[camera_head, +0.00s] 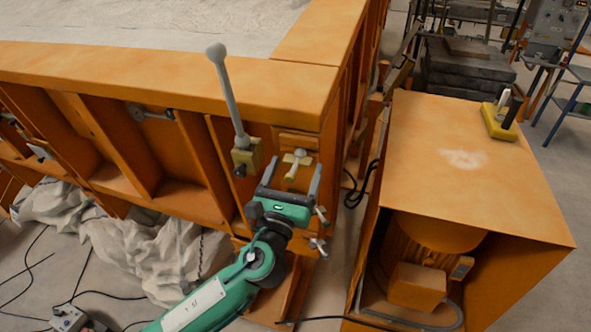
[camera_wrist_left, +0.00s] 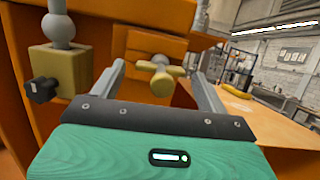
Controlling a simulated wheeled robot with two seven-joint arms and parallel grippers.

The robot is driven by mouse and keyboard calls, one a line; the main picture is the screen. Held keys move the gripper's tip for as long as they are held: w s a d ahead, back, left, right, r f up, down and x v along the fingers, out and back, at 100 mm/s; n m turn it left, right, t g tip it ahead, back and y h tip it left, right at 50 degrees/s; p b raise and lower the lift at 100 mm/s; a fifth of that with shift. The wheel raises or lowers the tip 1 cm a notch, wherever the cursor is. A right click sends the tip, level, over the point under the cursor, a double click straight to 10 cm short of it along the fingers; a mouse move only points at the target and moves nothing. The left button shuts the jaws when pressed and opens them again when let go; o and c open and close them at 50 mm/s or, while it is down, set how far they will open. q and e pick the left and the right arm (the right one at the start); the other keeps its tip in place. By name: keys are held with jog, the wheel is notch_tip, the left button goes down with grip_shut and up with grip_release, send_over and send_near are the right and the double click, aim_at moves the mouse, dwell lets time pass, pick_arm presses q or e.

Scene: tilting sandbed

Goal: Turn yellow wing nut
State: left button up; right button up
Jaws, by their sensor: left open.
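The yellow wing nut (camera_head: 297,157) sits on the front face of the orange sandbed frame, near its right corner. In the left wrist view the wing nut (camera_wrist_left: 161,75) shows as a pale yellow knob with wings, in front of a grey round stud. My left gripper (camera_head: 291,176) is open and empty, its two fingers pointing at the frame. In the left wrist view the wing nut lies between the fingers of the gripper (camera_wrist_left: 160,82), a little beyond them as far as I can tell; contact is not visible. My right gripper is in neither view.
A grey lever (camera_head: 228,95) with a ball end rises from a yellow block (camera_head: 247,156) just left of the wing nut. An orange cabinet (camera_head: 440,150) stands to the right, with a yellow-and-black device (camera_head: 500,118) on top. Cloth and cables lie on the floor at left.

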pick_arm(q)
jog(key=b+v, duration=0.5)
jog(key=v, duration=0.8)
jog(key=shift+w+f, duration=0.1)
